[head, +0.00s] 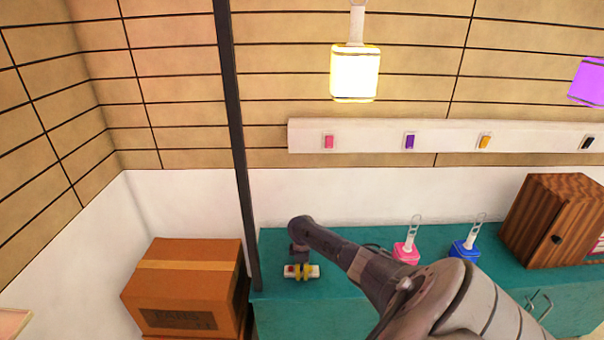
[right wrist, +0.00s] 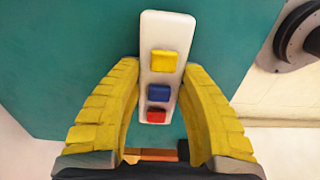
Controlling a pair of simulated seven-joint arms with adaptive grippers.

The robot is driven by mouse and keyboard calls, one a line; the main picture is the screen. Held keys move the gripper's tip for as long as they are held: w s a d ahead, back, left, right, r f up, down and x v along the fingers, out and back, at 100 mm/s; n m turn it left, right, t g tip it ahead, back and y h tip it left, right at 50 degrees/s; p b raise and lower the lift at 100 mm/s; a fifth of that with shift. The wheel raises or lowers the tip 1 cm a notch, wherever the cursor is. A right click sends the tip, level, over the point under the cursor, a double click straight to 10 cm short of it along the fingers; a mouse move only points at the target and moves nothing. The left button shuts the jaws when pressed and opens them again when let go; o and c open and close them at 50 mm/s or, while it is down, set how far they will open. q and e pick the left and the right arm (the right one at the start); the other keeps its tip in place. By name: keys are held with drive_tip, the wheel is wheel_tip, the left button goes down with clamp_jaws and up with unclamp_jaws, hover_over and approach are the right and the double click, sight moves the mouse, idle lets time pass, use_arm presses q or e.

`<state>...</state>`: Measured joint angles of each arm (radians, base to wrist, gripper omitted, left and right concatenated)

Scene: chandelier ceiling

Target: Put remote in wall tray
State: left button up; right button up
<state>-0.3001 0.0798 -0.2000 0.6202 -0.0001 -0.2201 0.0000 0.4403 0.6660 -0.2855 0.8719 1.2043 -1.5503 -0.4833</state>
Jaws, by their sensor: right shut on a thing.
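The remote (right wrist: 160,76) is white with yellow, blue and red buttons. In the right wrist view it lies between the yellow fingers of my right gripper (right wrist: 160,100), which are shut on its sides. In the head view the remote (head: 315,271) and right gripper (head: 302,272) show over the left end of the teal counter (head: 330,300). I cannot tell whether the remote touches the counter. My left gripper is out of view. No wall tray is clearly recognisable; a small pinkish edge (head: 12,322) shows at the lower left.
A cardboard box (head: 185,290) stands left of the counter, past a dark vertical post (head: 238,150). Pink (head: 406,254) and blue (head: 464,250) lamp-like items and a wooden cabinet (head: 545,220) stand to the right. A white wall strip (head: 370,136) carries colored switches; lit lamps hang above.

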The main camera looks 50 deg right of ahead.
sight(302, 269)
drive_tip(key=o, duration=1.2)
drive_tip(key=shift+f, duration=0.15)
drive_tip(key=r, duration=1.6)
drive_tip(key=shift+a+r, duration=0.2)
drive_tip(key=shift+o, duration=0.8)
drive_tip(key=shift+s+r, duration=0.1)
drive_tip(key=shift+r, duration=0.4)
